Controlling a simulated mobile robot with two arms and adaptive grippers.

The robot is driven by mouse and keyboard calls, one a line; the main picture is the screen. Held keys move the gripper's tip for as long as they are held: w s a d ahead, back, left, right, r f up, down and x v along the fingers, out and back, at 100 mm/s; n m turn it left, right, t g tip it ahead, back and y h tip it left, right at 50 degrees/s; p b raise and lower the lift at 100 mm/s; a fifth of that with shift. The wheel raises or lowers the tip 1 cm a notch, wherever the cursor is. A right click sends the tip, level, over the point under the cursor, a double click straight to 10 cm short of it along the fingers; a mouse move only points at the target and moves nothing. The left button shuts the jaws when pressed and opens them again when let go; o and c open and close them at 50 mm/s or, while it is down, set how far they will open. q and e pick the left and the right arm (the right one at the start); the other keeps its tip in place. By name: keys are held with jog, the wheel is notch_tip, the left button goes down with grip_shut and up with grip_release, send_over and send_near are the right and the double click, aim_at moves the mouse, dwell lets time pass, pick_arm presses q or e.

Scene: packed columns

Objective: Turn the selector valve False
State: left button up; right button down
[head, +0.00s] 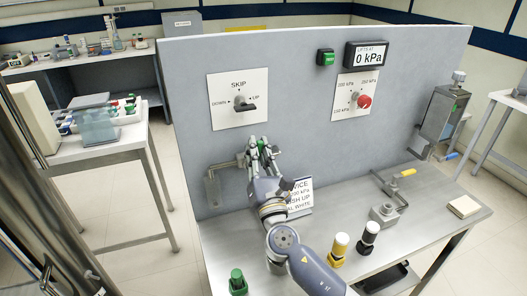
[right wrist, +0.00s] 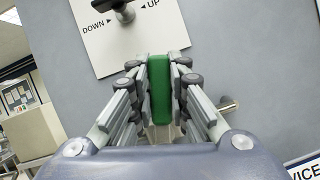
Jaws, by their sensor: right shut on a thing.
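The selector valve (head: 245,105) has a black handle on a white plate (head: 227,115) marked SKIP, DOWN and UP. My right gripper (head: 262,142) is below the plate, apart from the selector. It is shut on a green handle (right wrist: 160,88), which lies between its fingers in the right wrist view. What the green handle joins to is mostly hidden. My left gripper is not in view.
Metal pipework (head: 211,188) is left of my right gripper.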

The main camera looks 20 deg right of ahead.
jog(key=shift+a+n+y, duration=0.5)
jog(key=shift+n+y, duration=0.1)
jog(key=shift+n, duration=0.55)
jog(key=shift+a+n+y, duration=0.45)
jog(key=shift+n+y, duration=0.15)
jog(key=shift+n, duration=0.55)
jog(key=shift+f, duration=0.1)
jog(key=c, duration=1.5)
grip_release()
jog(key=shift+s, duration=0.1)
jog(key=v, duration=1.2)
